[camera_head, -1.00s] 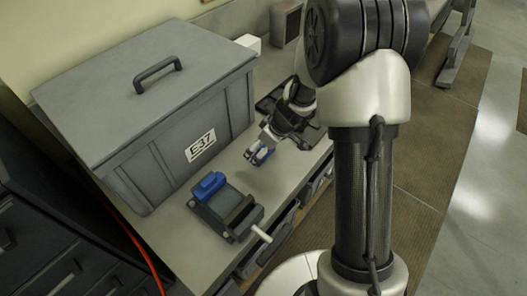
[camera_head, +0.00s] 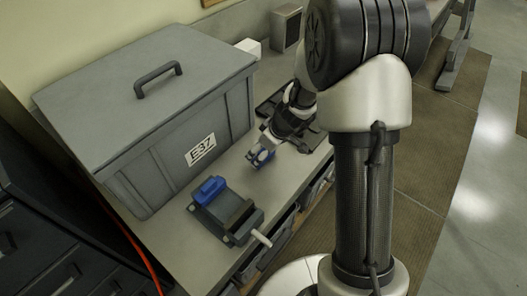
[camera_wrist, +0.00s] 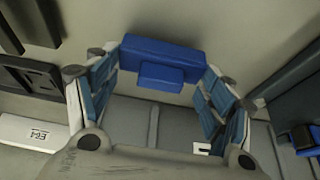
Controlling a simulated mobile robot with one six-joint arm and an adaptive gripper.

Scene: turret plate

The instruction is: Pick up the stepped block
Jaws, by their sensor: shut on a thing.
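The stepped block is blue, with a long bar and a shorter step in front of it. In the wrist view the stepped block (camera_wrist: 161,51) sits between the fingertips, its two ends against the finger pads. My gripper (camera_head: 261,157) is over the bench to the right of the vise, shut on the block. I cannot tell the gap between block and bench.
A grey vise (camera_head: 227,214) with a blue piece (camera_head: 209,189) at its back stands on the bench, left of my gripper. A big lidded grey bin (camera_head: 150,110) stands behind. A dark tray (camera_head: 268,106) lies beyond my gripper. Bare bench (camera_head: 232,160) lies between bin and gripper.

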